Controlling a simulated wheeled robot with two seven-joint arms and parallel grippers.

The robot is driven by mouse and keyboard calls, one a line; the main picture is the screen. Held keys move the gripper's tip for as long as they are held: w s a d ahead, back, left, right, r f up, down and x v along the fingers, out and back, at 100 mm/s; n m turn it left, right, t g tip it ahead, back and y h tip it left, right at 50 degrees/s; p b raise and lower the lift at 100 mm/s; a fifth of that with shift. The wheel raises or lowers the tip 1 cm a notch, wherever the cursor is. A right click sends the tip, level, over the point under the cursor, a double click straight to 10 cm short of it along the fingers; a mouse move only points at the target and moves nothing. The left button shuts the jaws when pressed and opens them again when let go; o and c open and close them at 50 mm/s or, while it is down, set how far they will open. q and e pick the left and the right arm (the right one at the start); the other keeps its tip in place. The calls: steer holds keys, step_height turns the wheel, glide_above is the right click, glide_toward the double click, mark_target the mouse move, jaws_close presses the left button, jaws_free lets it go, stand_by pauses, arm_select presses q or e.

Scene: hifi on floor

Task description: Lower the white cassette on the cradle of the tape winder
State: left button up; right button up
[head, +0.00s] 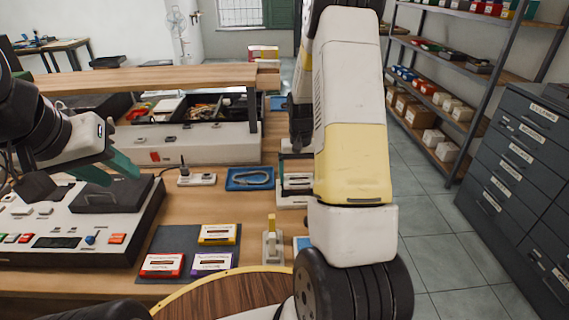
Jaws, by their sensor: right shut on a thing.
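My left gripper (124,180) has teal fingers with a gap between them. It is open and empty, over the black lid area of the white control console (64,258) at left. My right arm (350,110) fills the middle of the head view. Its jaws, and whatever they hold, are hidden behind it. I cannot make out the white cassette for certain. A white layered device (292,203) is partly covered by my right arm; I cannot tell whether it is the tape winder. A small white device with a dark spindle (197,180) stands left of it.
A dark mat (160,241) bears a yellow cassette (217,234), a red one (162,265) and a purple one (211,264). A blue tray (232,186) and a cream upright piece (272,243) stand nearby. A raised wooden shelf (150,78) spans the back. Drawers (520,165) stand at right.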

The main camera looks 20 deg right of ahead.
steer(key=shift+f, duration=1)
stand_by(1.8)
steer(key=o, duration=1.1)
steer(key=shift+r, duration=0.1)
step_height(320, 180, up, 14)
steer(key=shift+f, duration=0.2)
steer(key=shift+r, duration=0.1)
stand_by(0.9)
steer(key=s+a+r+n+t, duration=0.1)
steer(key=s+a+r+t, duration=0.1)
steer(key=s+a+r, duration=0.2)
steer(key=s+a+r+n+t+y, duration=0.1)
steer(key=s+a+r, duration=0.3)
steer(key=s, duration=0.7)
steer(key=s+a+r+n+t+y, duration=0.1)
steer(key=s+a+r+t, duration=0.2)
steer(key=s+r, duration=0.4)
steer(key=shift+s+a+r+n, duration=0.3)
steer(key=shift+s+a, duration=0.2)
steer(key=shift+a, duration=0.4)
